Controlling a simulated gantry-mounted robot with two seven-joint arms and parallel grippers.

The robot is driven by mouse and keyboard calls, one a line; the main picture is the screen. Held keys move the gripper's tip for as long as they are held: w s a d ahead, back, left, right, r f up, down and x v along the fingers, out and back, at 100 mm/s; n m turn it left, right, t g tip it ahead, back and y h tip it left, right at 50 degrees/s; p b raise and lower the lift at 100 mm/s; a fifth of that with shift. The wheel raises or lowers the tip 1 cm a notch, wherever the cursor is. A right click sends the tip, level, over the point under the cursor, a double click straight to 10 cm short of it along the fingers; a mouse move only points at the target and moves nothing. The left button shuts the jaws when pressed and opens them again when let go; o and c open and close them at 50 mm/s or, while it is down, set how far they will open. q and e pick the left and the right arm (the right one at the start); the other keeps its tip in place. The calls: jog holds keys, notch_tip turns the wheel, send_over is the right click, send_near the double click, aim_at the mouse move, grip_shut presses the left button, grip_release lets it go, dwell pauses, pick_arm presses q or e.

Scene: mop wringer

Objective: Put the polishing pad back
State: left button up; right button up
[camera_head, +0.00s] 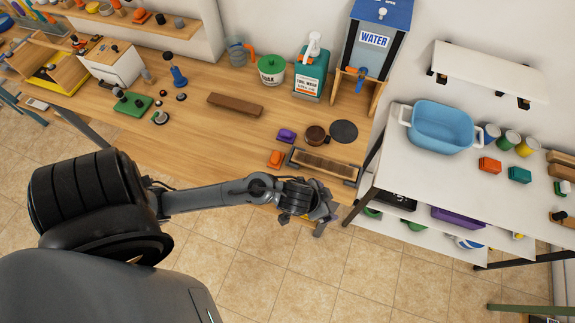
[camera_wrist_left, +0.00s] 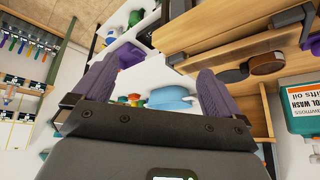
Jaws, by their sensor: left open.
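A round brown piece with a darker stub (camera_head: 315,136) sits on the wooden workbench, beside a flat dark disc (camera_head: 343,131). I cannot tell for sure which of them is the polishing pad. In the left wrist view the brown piece (camera_wrist_left: 267,62) and the dark disc (camera_wrist_left: 235,74) show at the upper right, apart from my fingers. My left gripper (camera_head: 325,208) is off the bench's front edge, below and apart from both. Its purple fingers are spread, with nothing between them in the left wrist view (camera_wrist_left: 158,88). My right gripper is not in view.
A white table with a blue basin (camera_head: 443,125) stands to the right. Open floor lies below.

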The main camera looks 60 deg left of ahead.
pick_arm(q)
jog(key=s+a+r+g, duration=0.2)
jog(key=s+r, duration=0.1)
jog(key=s, duration=0.8)
jog(key=shift+r+g, duration=0.2)
jog(key=shift+g, duration=0.1)
jog(key=shift+r, duration=0.1)
notch_tip(320, 180, up, 6)
jog(key=p, duration=0.6)
